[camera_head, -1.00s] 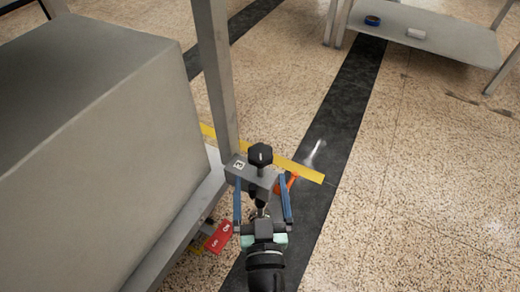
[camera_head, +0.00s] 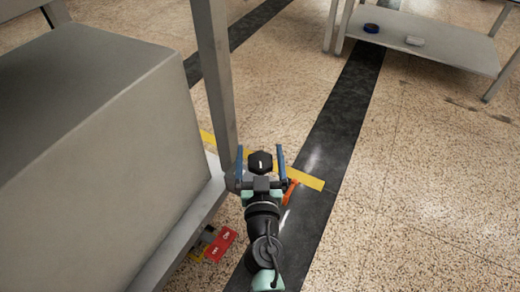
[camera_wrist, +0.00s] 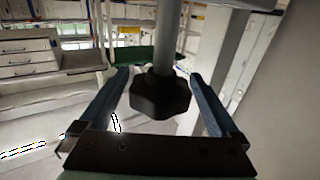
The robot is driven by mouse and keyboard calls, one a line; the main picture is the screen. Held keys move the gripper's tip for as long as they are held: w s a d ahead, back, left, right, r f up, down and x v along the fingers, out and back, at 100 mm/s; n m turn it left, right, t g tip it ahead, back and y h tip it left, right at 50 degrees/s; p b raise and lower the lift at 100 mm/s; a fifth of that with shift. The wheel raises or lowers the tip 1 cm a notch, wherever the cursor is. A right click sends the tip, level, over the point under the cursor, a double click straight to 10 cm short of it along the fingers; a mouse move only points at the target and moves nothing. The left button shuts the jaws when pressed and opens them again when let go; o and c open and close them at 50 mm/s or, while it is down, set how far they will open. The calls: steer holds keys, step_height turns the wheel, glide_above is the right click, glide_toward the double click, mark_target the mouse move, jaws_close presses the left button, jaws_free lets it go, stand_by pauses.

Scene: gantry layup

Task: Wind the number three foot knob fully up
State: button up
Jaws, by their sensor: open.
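The black lobed foot knob (camera_head: 260,162) stands at the corner of the grey frame, with a pale mark on its top. In the wrist view the knob (camera_wrist: 160,98) sits between my two blue fingers, with a gap on each side and a grey rod joined to it. My gripper (camera_head: 261,150) is open around the knob and not closed on it; it shows in the wrist view (camera_wrist: 160,75). My gripper now hides the bracket with the number 3 plate. An orange lever-like piece (camera_head: 291,190) sticks out just right of my gripper.
A grey upright post (camera_head: 215,85) and a large grey box (camera_head: 125,150) stand close at left. A red tag (camera_head: 220,245) hangs low beside the frame. Yellow tape (camera_head: 308,181) crosses the floor. A shelf (camera_head: 440,45) stands far right; the floor at right is clear.

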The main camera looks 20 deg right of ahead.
steer(key=shift+w+d, duration=0.25)
steer(key=shift+w, duration=0.3)
steer(key=c, duration=1.4)
steer(key=shift+o, duration=0.2)
steer(key=shift+r+y+p, duration=0.1)
steer(key=shift+y+p, duration=0.2)
steer(key=shift+p, duration=0.2)
